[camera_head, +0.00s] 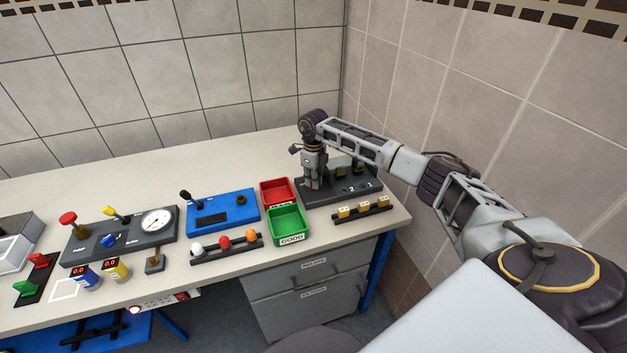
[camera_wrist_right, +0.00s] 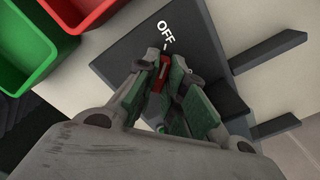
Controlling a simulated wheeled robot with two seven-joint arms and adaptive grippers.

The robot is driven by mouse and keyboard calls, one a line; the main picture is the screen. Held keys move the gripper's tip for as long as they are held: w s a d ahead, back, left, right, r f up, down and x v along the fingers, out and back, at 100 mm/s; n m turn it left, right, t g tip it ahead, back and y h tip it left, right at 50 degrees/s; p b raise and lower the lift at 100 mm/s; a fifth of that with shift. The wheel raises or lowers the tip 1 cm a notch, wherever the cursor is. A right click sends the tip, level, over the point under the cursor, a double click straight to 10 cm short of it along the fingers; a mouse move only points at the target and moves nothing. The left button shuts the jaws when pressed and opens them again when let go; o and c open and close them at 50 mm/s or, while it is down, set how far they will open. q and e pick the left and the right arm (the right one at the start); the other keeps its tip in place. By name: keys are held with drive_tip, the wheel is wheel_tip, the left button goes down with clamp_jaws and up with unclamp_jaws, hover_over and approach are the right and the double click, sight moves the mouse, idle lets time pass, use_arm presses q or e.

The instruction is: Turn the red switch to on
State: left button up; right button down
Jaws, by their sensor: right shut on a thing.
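The red switch (camera_wrist_right: 163,68) is on a dark grey panel (camera_wrist_right: 122,62) in the right wrist view. Its visible end points at the white OFF label. My right gripper (camera_wrist_right: 167,80) is shut on the switch, with one green-padded finger on each side; the fingers hide most of it. In the head view my right gripper (camera_head: 308,186) reaches down onto the left end of the panel (camera_head: 335,196) at the right of the counter, and the switch is hidden there. My left gripper is not in view.
A red bin (camera_head: 277,191) and a green bin (camera_head: 288,224) stand just left of the panel. A rack with yellow blocks (camera_head: 362,209) lies in front of it. A blue board (camera_head: 221,213) and a gauge panel (camera_head: 121,238) are further left. A tiled wall rises at the right.

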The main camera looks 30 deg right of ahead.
drive_tip(key=m, duration=0.4)
drive_tip(key=shift+r, duration=0.1)
drive_tip(key=m+p, duration=0.1)
drive_tip(key=m, duration=0.3)
drive_tip(key=m+p, duration=0.1)
drive_tip(key=m, duration=0.4)
drive_tip(key=shift+m+p, duration=0.4)
drive_tip(key=shift+m, duration=1.6)
drive_tip(key=shift+w, duration=0.1)
drive_tip(key=c, duration=1.5)
unclamp_jaws()
drive_tip(key=shift+r, duration=0.1)
